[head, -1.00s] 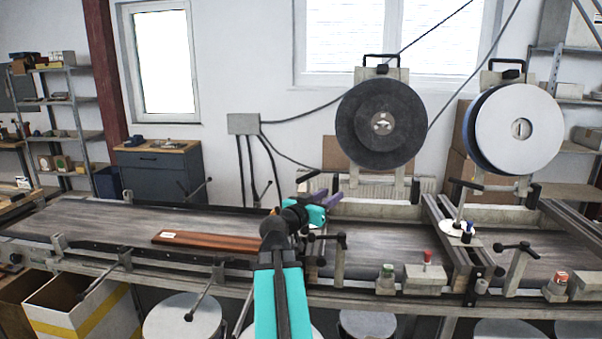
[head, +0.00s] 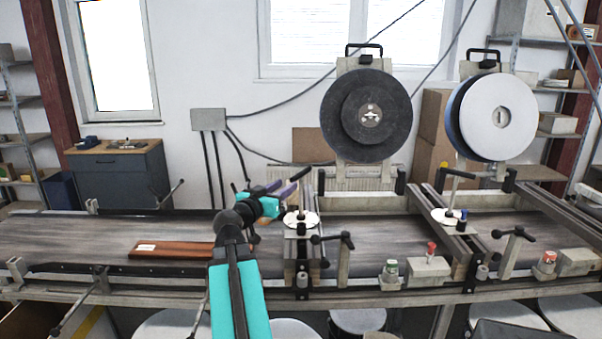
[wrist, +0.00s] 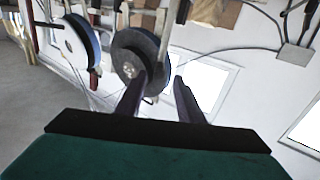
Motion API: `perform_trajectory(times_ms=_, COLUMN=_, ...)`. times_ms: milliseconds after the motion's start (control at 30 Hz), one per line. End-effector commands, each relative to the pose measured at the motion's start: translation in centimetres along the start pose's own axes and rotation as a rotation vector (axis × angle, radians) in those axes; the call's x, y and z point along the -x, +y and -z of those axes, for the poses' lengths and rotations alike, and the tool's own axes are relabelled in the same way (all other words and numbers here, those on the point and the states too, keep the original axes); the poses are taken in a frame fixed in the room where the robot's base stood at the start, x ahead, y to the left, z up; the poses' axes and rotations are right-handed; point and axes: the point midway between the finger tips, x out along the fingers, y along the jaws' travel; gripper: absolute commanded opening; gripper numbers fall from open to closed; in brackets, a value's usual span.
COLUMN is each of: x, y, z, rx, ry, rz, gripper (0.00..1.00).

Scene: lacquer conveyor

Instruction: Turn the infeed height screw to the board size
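A white dial with a dark upright screw knob (head: 301,219) sits on the left crossbeam over the conveyor in the head view, just right of my arm; I take it as the infeed height screw. My gripper (head: 284,188), with purple fingers and a turquoise body, is left of and above this dial in the picture, apart from it. In the wrist view its two fingers (wrist: 160,82) are spread with nothing between them. The wrist view does not clearly show the screw. A reddish-brown board (head: 178,250) with a white label lies flat on the belt, left of my arm.
Black clamp levers (head: 333,239) stand along the front rail. A dark disc (head: 367,115) and a white disc (head: 497,118) rise behind. The belt's left part (head: 60,238) is clear.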

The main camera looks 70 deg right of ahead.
Motion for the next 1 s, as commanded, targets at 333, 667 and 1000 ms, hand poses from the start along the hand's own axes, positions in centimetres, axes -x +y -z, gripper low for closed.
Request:
perform_trajectory(times_ms=333, x=-0.4, y=0.0, z=0.1, rx=0.000, ry=0.000, rz=-0.001, gripper=0.34)
perform_trajectory(times_ms=667, x=-3.2, y=0.0, z=0.2, rx=0.002, ry=-0.001, rz=-0.003, gripper=0.34)
perform_trajectory(times_ms=1000, x=-7.4, y=0.0, z=0.2, rx=0.001, ry=-0.001, rz=-0.002, gripper=0.34)
